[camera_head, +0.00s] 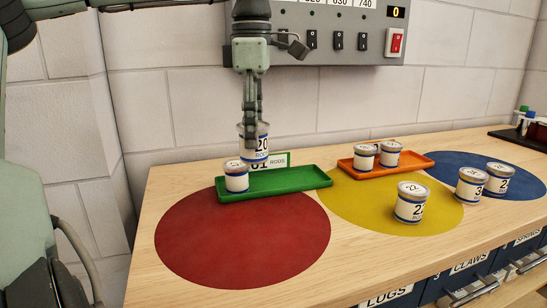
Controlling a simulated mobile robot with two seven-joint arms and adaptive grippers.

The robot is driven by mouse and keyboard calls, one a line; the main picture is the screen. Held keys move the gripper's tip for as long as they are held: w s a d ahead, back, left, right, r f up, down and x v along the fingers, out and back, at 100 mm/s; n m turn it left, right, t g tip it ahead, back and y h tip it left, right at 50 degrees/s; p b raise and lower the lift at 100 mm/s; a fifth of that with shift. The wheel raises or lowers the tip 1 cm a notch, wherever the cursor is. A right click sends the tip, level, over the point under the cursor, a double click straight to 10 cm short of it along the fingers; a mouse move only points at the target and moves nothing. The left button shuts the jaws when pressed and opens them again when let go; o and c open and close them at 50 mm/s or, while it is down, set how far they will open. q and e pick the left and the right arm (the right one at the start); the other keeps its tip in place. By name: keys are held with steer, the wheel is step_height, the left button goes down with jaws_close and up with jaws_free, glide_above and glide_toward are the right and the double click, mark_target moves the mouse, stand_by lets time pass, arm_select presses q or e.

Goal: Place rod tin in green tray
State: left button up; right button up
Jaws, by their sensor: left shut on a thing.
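The green tray (291,180) lies on the bench behind the red circle. One white tin with a blue band (237,181) stands at the tray's left end. My left gripper (251,125) points down above the tray and is shut on a tin labelled RODS (256,150). The held tin is upright and partly covered by the fingers. It overlaps the tray's back edge in the picture; I cannot tell whether it touches anything. My right gripper is not in view.
An orange tray (415,160) holds two tins. A tin (411,203) stands on the yellow circle (350,206), and two more tins (470,186) stand on the blue circle (445,163). The red circle (240,240) is clear. A grey switch panel (380,35) is on the wall.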

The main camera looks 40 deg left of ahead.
arm_select(q)
steer(key=shift+w+a+f+p, duration=0.4)
steer(key=shift+w+a+f, duration=0.4)
steer(key=shift+w+f, duration=0.95)
steer(key=shift+w+a+f+p, duration=0.35)
steer(key=shift+w+a+f, duration=0.45)
steer(key=shift+w+f, duration=0.95)
steer(key=shift+w+a+f+p, duration=0.4)
steer(key=shift+w+a+f, duration=0.4)
steer(key=shift+w+f, duration=0.95)
steer(key=shift+s+f, duration=0.1)
steer(key=shift+s, duration=0.05)
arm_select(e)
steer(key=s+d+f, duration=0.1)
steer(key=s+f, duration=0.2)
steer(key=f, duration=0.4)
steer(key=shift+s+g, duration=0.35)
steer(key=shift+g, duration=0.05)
arm_select(q)
steer(key=shift+f, duration=0.1)
steer(key=o, duration=1)
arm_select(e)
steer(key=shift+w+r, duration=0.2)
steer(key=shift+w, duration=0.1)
